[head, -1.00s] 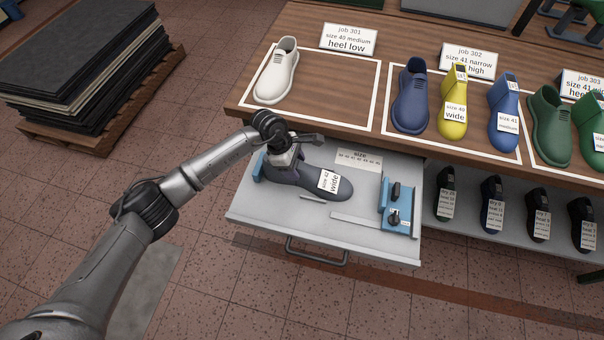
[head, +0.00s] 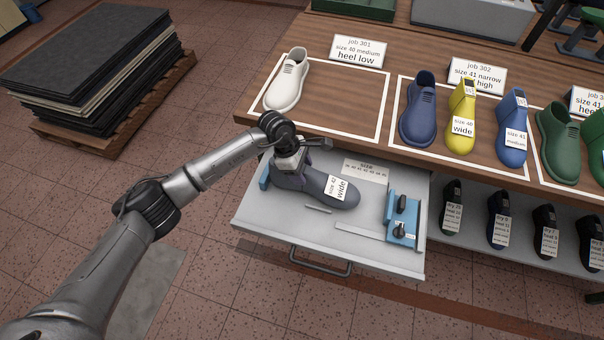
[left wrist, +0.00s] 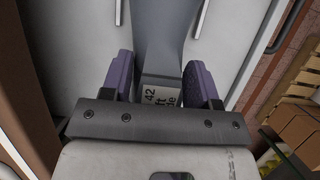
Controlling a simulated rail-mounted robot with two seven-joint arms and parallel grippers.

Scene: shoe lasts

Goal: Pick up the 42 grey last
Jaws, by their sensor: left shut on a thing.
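The grey last (head: 318,188) with a white "size 42 wide" label is at the open drawer (head: 280,223), heel to the left and toe to the right. My left gripper (head: 290,165) reaches down from above and is shut on its heel end. In the left wrist view the grey last (left wrist: 165,35) and its label run between the two purple-padded fingers of the left gripper (left wrist: 160,85). I cannot tell whether the last's underside touches the drawer floor. My right gripper is not in view.
A blue holder (head: 404,218) stands at the drawer's right, and a size card (head: 365,170) lies at its back. The bench (head: 345,80) above holds a white shoe (head: 287,80), a blue shoe (head: 418,110) and a yellow last (head: 462,115). Stacked sheets (head: 90,65) stand left.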

